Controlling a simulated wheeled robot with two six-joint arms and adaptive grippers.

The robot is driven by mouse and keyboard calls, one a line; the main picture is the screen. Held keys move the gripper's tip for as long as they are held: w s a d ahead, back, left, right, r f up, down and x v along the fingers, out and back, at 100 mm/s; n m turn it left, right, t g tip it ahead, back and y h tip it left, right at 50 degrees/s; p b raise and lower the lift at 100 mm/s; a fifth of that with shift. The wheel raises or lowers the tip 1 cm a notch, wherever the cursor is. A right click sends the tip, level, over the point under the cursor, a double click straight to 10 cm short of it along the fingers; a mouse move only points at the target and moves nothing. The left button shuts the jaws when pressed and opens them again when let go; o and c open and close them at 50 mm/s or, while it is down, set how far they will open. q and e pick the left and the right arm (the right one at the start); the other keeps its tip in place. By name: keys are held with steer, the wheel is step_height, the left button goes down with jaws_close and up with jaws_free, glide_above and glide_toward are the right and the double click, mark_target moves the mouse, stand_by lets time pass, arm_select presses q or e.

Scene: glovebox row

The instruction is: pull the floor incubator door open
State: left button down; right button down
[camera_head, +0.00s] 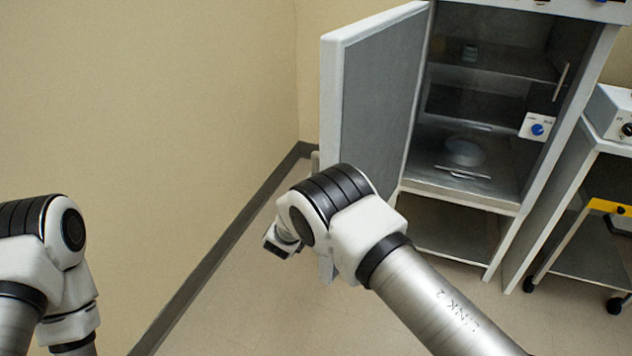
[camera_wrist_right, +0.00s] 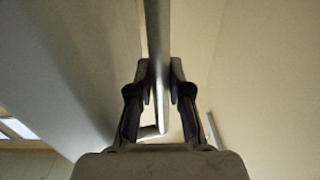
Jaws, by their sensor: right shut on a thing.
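The floor incubator (camera_head: 480,190) stands at the upper right. Its door (camera_head: 378,95) is swung wide open to the left, with the grey inner face toward me and the shelves exposed. In the right wrist view, my right gripper (camera_wrist_right: 159,88) is shut on the door's long bar handle (camera_wrist_right: 157,45), which runs between the two fingers. The door's outer face (camera_wrist_right: 75,65) fills the left of that view. In the head view my right arm hides the gripper and most of the handle. My left arm shows at the left edge; its gripper is out of frame.
A beige wall (camera_head: 150,110) with a dark skirting (camera_head: 225,245) lies left of the door. A cart (camera_head: 590,215) with casters and a device (camera_head: 615,115) stands right of the incubator. The floor (camera_head: 260,310) below the door is clear.

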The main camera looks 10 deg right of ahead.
steer(key=shift+w+r, duration=0.2)
steer(key=shift+r, duration=0.2)
steer(key=c, duration=1.4)
jaws_free()
steer(key=shift+o, duration=0.2)
steer(key=shift+d+f, duration=0.2)
steer(key=shift+f, duration=0.1)
steer(key=shift+s+f, duration=0.1)
